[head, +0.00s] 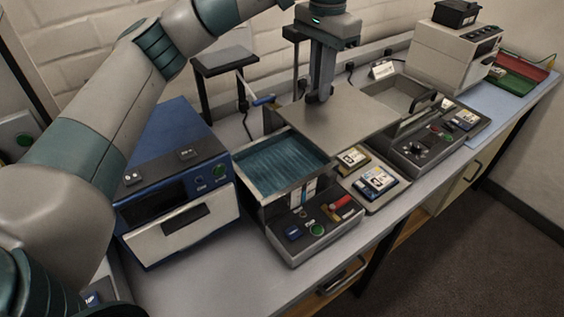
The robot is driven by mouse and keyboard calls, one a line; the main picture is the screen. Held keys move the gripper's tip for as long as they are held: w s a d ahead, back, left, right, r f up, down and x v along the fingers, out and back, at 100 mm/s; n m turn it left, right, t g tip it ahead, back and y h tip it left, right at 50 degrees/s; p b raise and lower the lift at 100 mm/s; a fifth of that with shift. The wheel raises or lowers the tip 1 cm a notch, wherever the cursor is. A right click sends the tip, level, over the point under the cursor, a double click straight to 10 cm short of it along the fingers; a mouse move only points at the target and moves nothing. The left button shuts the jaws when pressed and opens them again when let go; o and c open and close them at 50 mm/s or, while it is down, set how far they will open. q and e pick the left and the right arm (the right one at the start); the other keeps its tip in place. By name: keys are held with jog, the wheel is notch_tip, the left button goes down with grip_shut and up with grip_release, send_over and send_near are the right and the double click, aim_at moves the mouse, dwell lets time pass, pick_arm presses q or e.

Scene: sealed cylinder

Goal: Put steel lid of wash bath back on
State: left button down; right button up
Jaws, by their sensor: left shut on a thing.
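My left gripper (318,98) points straight down and is shut on the steel lid (350,125), a flat grey plate. The lid looks level, held above the bench between two baths. The left bath (280,165) is open and shows blue-teal liquid; the lid's left edge is near its back right rim. The right bath (412,94) is steel and also looks open, with the lid covering part of the view of it. No label tells me which is the wash bath. The lid's grip point is mostly hidden by the fingers. My right gripper is not in view.
A blue box unit (175,165) stands left of the left bath. Small cards (376,180) lie on a tray between the baths' control panels. A white device (450,55) and red and green trays (520,78) are at the back right. The front left bench is clear.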

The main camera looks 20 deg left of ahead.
pick_arm(q)
jog(key=shift+s, duration=0.1)
dwell(0.3)
jog(key=s+a+f+p, duration=0.4)
jog(key=a+f, duration=0.3)
jog(key=a, duration=0.3)
jog(key=shift+s+a+p, duration=0.15)
jog(key=shift+a+p, duration=0.25)
jog(key=shift+p, duration=0.05)
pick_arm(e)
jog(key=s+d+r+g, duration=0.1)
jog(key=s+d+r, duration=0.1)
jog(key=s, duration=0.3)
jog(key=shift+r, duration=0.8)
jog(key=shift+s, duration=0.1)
pick_arm(q)
notch_tip(320, 180, down, 4)
jog(key=shift+p, duration=1.15)
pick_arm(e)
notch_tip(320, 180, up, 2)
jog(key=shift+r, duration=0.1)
